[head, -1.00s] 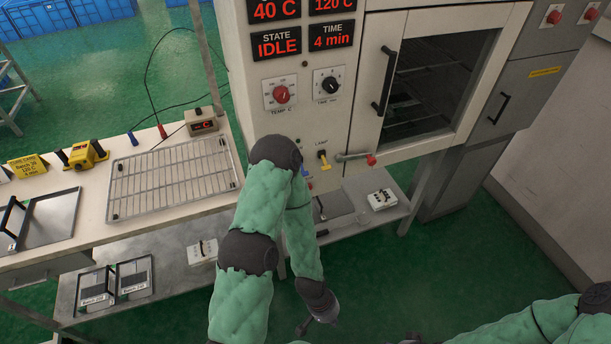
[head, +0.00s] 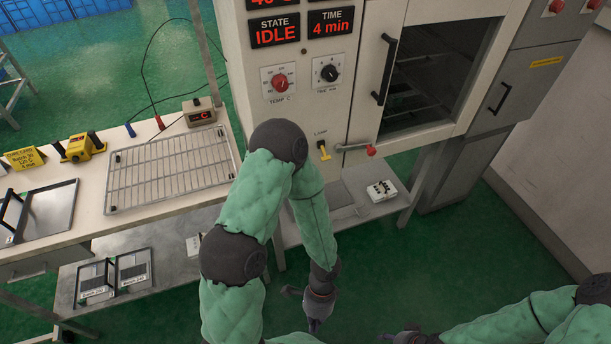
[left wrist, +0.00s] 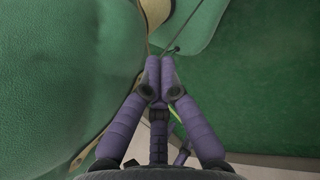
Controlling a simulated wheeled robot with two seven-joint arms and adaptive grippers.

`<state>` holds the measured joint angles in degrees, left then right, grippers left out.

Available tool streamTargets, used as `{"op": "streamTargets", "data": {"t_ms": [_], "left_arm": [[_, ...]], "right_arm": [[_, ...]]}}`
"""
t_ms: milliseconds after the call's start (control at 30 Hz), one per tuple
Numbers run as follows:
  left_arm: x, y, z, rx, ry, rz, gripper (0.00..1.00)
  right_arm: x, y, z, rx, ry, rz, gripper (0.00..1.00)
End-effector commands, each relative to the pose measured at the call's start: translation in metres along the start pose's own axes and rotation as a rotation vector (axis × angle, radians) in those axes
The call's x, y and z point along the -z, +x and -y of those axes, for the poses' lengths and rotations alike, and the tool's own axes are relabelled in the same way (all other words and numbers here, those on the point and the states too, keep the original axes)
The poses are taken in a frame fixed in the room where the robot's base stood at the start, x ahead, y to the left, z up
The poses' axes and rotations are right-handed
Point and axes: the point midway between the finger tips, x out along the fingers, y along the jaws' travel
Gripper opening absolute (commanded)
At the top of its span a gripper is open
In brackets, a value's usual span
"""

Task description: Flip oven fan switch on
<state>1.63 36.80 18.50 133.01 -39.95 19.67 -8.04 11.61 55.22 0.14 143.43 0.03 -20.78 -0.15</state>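The oven's front panel (head: 300,110) faces me in the head view. The yellow lamp switch (head: 323,150) shows below the knobs. The fan switch is not visible; my left arm covers the panel's lower left part. My left gripper (head: 315,322) points downward in front of the lower shelf, well below the panel and apart from it. In the left wrist view its purple fingers (left wrist: 160,72) meet at the tips with nothing seen between them. A dark end part of my right arm (head: 405,335) shows at the bottom edge; its fingers cannot be made out.
A red temperature knob (head: 279,82) and a black time knob (head: 328,72) sit above the lamp switch. A red-tipped lever (head: 370,151) sticks out right of it. The oven door (head: 432,70) has a long handle. A bench with a wire rack (head: 170,172) stands left.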

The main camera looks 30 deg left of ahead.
Motion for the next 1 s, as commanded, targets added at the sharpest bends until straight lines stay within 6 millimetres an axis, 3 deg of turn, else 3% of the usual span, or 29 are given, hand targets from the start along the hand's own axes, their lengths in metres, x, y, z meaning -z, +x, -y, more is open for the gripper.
{"op": "streamTargets", "data": {"t_ms": [267, 433, 600, 700, 900, 1000], "left_arm": [[-0.051, -0.043, 0.059, 0.264, 0.445, 0.375, 0.00], [-0.062, -0.096, 0.108, 0.489, 0.646, 0.625, 0.00], [-0.053, -0.170, 0.148, 0.759, 0.772, 0.878, 0.00], [-0.041, -0.217, 0.161, 0.924, 0.807, 1.015, 0.00], [-0.019, -0.291, 0.162, 1.186, 0.801, 1.209, 0.00], [-0.013, -0.312, 0.158, 1.260, 0.789, 1.261, 0.00]], "right_arm": [[0.000, 0.005, -0.002, 0.000, 0.000, 0.000, 0.53], [0.000, 0.008, -0.003, 0.000, 0.000, 0.000, 0.53], [0.000, 0.011, -0.004, 0.000, 0.000, 0.000, 0.53], [0.001, 0.013, -0.004, 0.000, 0.000, 0.000, 0.53], [0.001, 0.015, -0.005, 0.000, 0.000, 0.000, 0.53], [0.001, 0.015, -0.005, 0.000, 0.000, 0.000, 0.53]]}}
